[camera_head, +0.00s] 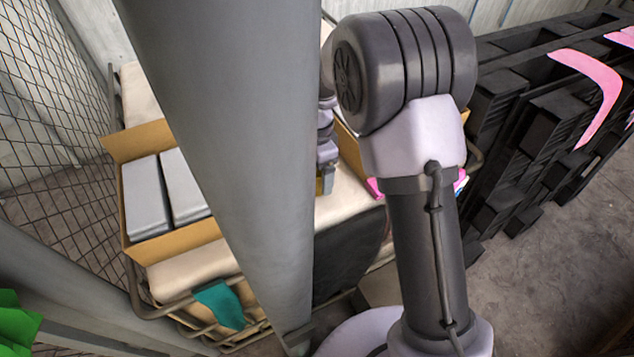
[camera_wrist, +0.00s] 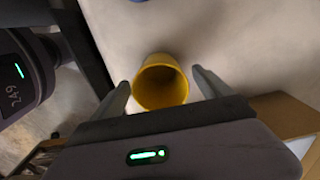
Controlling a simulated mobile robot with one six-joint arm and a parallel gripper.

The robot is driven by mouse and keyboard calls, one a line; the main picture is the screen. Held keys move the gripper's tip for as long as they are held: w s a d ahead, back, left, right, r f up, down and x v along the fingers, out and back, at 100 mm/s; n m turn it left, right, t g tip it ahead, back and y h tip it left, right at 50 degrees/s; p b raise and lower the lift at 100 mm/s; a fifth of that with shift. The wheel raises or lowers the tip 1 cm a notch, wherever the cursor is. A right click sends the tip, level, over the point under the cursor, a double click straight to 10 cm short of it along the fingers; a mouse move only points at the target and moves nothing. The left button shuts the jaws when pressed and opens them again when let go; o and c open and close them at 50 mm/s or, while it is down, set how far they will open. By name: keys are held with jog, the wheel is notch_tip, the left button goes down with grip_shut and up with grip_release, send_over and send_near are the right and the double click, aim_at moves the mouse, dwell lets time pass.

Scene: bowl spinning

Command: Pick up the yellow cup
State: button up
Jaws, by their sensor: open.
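The yellow cup (camera_wrist: 161,84) shows in the wrist view, with its round rim and hollow inside facing the camera. It stands on a pale cream surface (camera_wrist: 215,35). My gripper (camera_wrist: 160,78) is open, with one dark finger on each side of the cup in the picture. I see a gap between each finger and the cup, and nothing is held. I cannot tell how far the fingertips are from the cup in depth. In the head view the cup is hidden, and my column and arm cover much of the middle.
In the head view a cardboard box (camera_head: 176,245) with grey blocks sits on the cream surface at left. A teal cloth (camera_head: 220,305) hangs at its front edge. Black crates (camera_head: 520,140) with pink curved pieces (camera_head: 597,85) stand at right. In the wrist view a cardboard box (camera_wrist: 283,115) is at right.

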notch_tip(320, 180, down, 2)
jog(key=shift+f, duration=0.2)
jog(key=shift+r, duration=0.15)
jog(key=shift+c, duration=1.1)
jog(key=c, duration=1.2)
